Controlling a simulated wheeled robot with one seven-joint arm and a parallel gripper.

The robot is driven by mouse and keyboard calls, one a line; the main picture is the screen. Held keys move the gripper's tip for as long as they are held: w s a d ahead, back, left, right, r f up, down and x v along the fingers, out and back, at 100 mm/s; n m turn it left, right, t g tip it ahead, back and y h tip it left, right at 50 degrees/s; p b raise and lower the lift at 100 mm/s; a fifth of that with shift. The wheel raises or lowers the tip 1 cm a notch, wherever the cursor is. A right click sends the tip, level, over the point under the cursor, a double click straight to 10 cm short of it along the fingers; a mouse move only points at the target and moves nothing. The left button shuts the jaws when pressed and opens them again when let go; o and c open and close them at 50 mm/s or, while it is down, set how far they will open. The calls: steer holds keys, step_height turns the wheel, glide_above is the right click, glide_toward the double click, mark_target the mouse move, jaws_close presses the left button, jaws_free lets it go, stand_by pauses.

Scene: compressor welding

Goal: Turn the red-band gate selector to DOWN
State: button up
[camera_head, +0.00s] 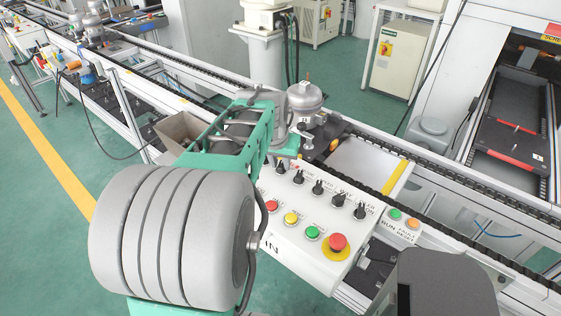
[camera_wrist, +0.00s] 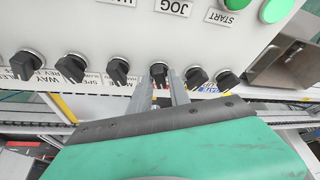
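The white control panel (camera_head: 325,240) has a row of several black selector knobs. In the wrist view, the two grey fingers of my gripper (camera_wrist: 161,90) stand apart at one black knob (camera_wrist: 159,72) near the middle of the row. This knob's handle points nearly straight up and down in the picture. I cannot tell whether the fingers touch it. Neighbouring knobs, such as the one to its left (camera_wrist: 118,72), sit tilted. In the head view my arm hides the fingertips.
In the head view, a red button (camera_head: 271,205), a yellow button (camera_head: 291,218), a green button (camera_head: 312,232) and a red mushroom button (camera_head: 338,242) lie in front of the knobs. A conveyor rail (camera_head: 440,170) runs behind. A metal box (camera_wrist: 285,62) is right of the knobs in the wrist view.

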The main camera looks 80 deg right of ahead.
steer(key=shift+o, duration=1.2)
steer(key=shift+r, duration=0.1)
steer(key=v, duration=0.7)
steer(key=shift+r+b, duration=0.3)
steer(key=shift+b, duration=0.05)
steer(key=shift+a, duration=0.15)
